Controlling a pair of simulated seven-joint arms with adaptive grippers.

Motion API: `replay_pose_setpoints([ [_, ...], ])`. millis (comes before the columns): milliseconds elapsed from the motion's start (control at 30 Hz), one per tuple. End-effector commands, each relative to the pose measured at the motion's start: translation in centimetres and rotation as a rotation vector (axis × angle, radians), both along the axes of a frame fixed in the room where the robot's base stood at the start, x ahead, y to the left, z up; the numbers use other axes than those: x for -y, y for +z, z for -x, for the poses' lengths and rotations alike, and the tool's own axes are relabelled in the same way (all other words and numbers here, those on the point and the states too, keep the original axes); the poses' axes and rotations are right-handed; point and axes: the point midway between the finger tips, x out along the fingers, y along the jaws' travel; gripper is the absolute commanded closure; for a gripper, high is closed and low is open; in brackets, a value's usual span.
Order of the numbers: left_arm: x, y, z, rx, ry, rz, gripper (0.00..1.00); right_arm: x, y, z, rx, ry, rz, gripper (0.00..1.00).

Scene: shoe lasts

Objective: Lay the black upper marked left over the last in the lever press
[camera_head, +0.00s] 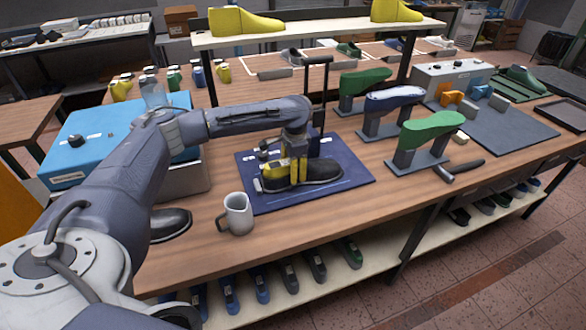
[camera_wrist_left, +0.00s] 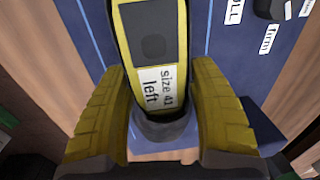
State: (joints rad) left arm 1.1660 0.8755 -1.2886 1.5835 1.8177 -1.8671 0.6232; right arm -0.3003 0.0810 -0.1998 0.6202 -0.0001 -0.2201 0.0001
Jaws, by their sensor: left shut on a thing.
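The black upper (camera_head: 322,172) is at the lever press (camera_head: 317,95), low over its blue base plate (camera_head: 345,190), toe toward the right. My left gripper (camera_head: 284,176) has its yellow fingers on both sides of the upper's heel end. In the left wrist view a yellow top face (camera_wrist_left: 150,20) with a dark patch and a "size 41 left" label lies between the fingers (camera_wrist_left: 160,120), with a dark rounded end (camera_wrist_left: 165,128) below it. I cannot tell how closely the upper sits on the last, which is mostly hidden. My right gripper is out of view.
A grey mug (camera_head: 236,214) stands near the front edge. Another black shoe piece (camera_head: 170,224) lies under my left arm, beside a blue box (camera_head: 110,135). Green and blue lasts on stands (camera_head: 432,130) and a hammer (camera_head: 460,168) are to the right.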

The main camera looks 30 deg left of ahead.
Motion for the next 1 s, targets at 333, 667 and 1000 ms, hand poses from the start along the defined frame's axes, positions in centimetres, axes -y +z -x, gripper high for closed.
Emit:
replay_pose_setpoints([
  [333,0.0,0.0,0.0,0.000,0.000,0.000,0.27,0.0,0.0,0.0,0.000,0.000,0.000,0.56],
  [667,0.0,0.0,0.0,0.000,0.000,0.000,0.13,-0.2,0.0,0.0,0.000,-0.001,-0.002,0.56],
  [1000,0.1,2.5,0.0,0.004,0.000,-0.001,0.13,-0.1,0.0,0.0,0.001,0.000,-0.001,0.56],
])
